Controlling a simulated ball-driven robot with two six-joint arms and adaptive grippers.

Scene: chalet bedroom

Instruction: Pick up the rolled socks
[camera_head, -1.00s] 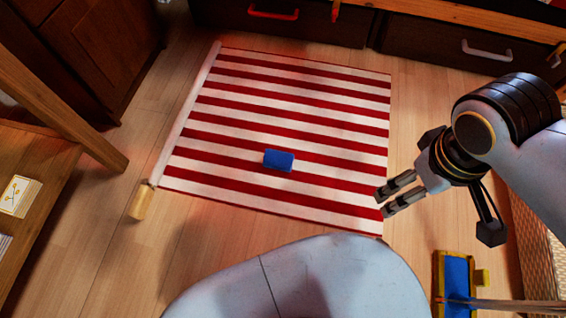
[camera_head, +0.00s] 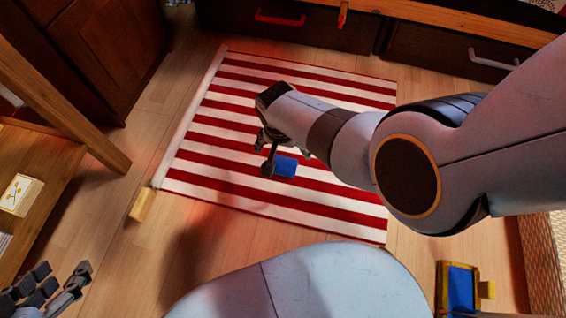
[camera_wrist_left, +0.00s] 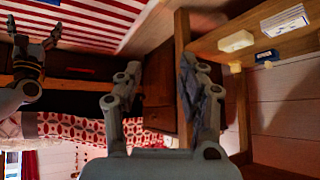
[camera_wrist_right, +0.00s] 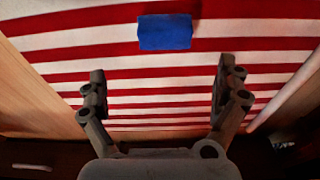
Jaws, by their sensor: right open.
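The rolled socks appear as a small blue, block-shaped bundle (camera_head: 285,167) lying on the red and white striped rug (camera_head: 225,195). My right gripper (camera_head: 282,148) is over the rug, close to the bundle, and partly hides it in the head view. In the right wrist view, my right gripper (camera_wrist_right: 163,70) is open and empty, and the blue bundle (camera_wrist_right: 165,32) shows beyond the fingertips, roughly centred between them. My left gripper (camera_head: 62,287) is at the lower left, away from the rug. In the left wrist view, my left gripper (camera_wrist_left: 160,70) has its fingers apart with nothing between them.
A yellow-edged blue item (camera_head: 460,288) lies on the wooden floor at lower right. A wooden shelf (camera_head: 45,215) stands at the left, with a dark cabinet (camera_head: 95,50) behind it. Dark drawers (camera_head: 425,55) line the back. The rug around the bundle is clear.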

